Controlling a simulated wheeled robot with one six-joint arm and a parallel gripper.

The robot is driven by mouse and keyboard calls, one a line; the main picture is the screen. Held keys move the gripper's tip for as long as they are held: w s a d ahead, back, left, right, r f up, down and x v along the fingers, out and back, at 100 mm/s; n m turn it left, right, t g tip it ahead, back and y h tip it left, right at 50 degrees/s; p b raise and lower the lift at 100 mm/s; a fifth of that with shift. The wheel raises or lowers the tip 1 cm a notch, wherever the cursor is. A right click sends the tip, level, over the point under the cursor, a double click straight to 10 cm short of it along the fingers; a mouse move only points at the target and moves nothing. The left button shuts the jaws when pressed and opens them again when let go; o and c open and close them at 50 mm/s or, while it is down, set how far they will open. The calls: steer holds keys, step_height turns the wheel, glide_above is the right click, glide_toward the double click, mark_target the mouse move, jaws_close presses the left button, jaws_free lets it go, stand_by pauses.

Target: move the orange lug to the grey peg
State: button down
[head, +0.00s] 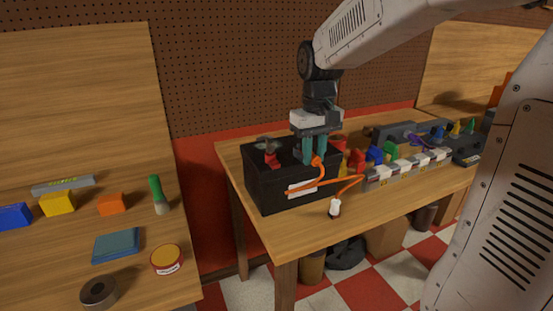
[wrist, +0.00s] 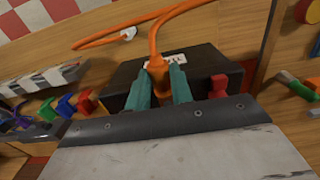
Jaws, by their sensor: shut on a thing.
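My gripper (head: 315,150) is above the right part of the top of a black box (head: 265,190), its teal fingers pointing down. It is shut on the orange lug (head: 317,161), which ends an orange cable (head: 318,184). In the wrist view the orange lug (wrist: 157,66) sits between the two teal fingertips (wrist: 159,84), with the box (wrist: 205,62) beyond. A grey piece (head: 265,143) stands over a red piece (head: 271,160) on the box's left part; I cannot tell whether it is the grey peg. The lug's lower end is partly hidden.
A white-ended orange lead (head: 335,208) lies on the table before the box. Right of the box is a grey strip (head: 405,170) with several coloured blocks behind it. The left table holds blocks, a tin (head: 167,259) and a tape roll (head: 98,291). The table's front corner is bare.

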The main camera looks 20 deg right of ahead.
steer(key=shift+w, duration=1.1)
steer(key=c, duration=1.1)
jaws_free()
steer(key=shift+c, duration=0.2)
steer(key=shift+r, duration=0.1)
step_height(320, 180, up, 8)
steer(key=shift+f, duration=0.2)
